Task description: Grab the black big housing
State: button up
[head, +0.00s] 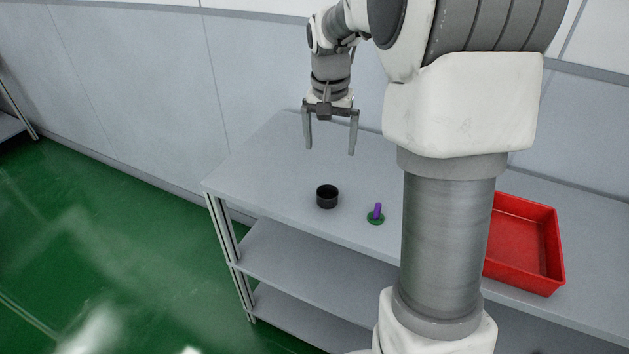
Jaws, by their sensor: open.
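The black big housing (327,197) is a short round black cup with an open top. It stands upright on the grey table (265,165), near the front edge at the left part. My gripper (330,152) is open and empty, pointing down. It hangs above the table and shows higher in the picture than the housing, apart from it.
A green disc with a purple peg (377,213) stands on the table just right of the housing. A red tray (526,245) is farther right, partly hidden by my arm. A wall runs behind the table. The table's left end is clear.

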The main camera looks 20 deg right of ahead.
send_near(327, 192)
jog(key=shift+s+f+b, duration=0.45)
jog(key=shift+s+f, duration=0.65)
jog(key=shift+f, duration=0.05)
jog(key=shift+w+f, duration=0.25)
jog(key=shift+f, duration=1.1)
jog(key=shift+w+f, duration=0.2)
jog(key=shift+f, duration=1.15)
jog(key=c, duration=1.4)
jog(key=shift+o, duration=0.2)
jog(key=shift+r, duration=0.1)
